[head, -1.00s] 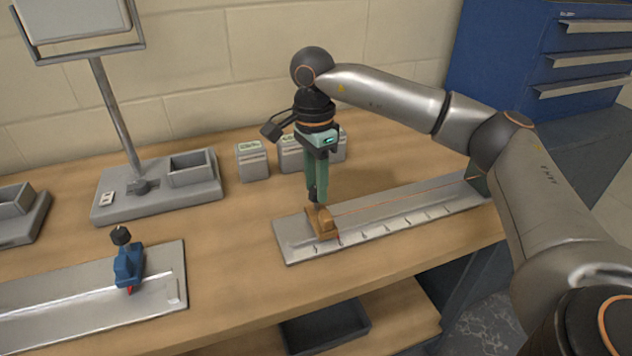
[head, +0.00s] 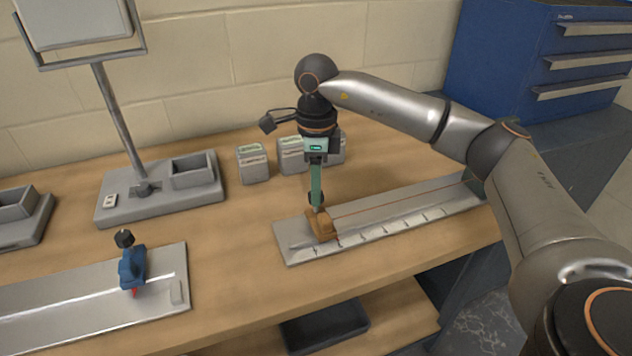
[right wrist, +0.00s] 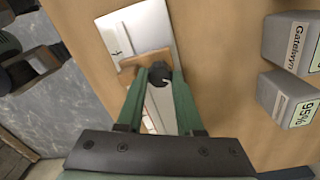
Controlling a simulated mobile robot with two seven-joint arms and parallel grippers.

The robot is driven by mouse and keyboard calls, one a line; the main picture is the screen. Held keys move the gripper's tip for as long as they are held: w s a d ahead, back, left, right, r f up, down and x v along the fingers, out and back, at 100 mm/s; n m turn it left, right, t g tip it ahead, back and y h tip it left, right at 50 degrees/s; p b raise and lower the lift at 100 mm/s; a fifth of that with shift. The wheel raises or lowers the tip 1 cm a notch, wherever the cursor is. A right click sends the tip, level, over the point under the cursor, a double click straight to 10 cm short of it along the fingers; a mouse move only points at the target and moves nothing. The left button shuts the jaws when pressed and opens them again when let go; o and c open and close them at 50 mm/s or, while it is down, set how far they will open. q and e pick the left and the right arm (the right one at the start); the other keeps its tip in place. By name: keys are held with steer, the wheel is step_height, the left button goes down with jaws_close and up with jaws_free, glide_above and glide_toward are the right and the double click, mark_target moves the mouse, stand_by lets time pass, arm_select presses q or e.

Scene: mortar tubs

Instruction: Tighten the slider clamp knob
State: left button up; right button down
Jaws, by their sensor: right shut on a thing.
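An orange slider (head: 322,225) sits near the left end of a grey rail plate with tick marks (head: 390,226). My right gripper (head: 316,203) points down over it, shut on the dark clamp knob on top. In the right wrist view the black knob (right wrist: 158,75) shows between the green fingertips, with the orange slider (right wrist: 132,64) just beyond it. A second slider, blue with a black knob (head: 132,266), stands upright on another plate at the front left. My left gripper is not in view.
Several small grey labelled boxes (head: 252,163) stand behind the rail near the wall. A grey stand with a post (head: 150,205) is at the left back. The wooden bench (head: 235,265) is bare between the two plates.

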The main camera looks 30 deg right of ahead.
steer(key=m, duration=0.3)
steer(key=shift+p, duration=0.35)
steer(key=m, duration=0.2)
steer(key=shift+m+p, duration=0.3)
steer(key=shift+m, duration=0.1)
steer(key=m+p, duration=0.1)
steer(key=m, duration=0.4)
steer(key=shift+m, duration=0.3)
steer(key=c, duration=0.5)
jaws_free()
steer(key=shift+c, duration=0.2)
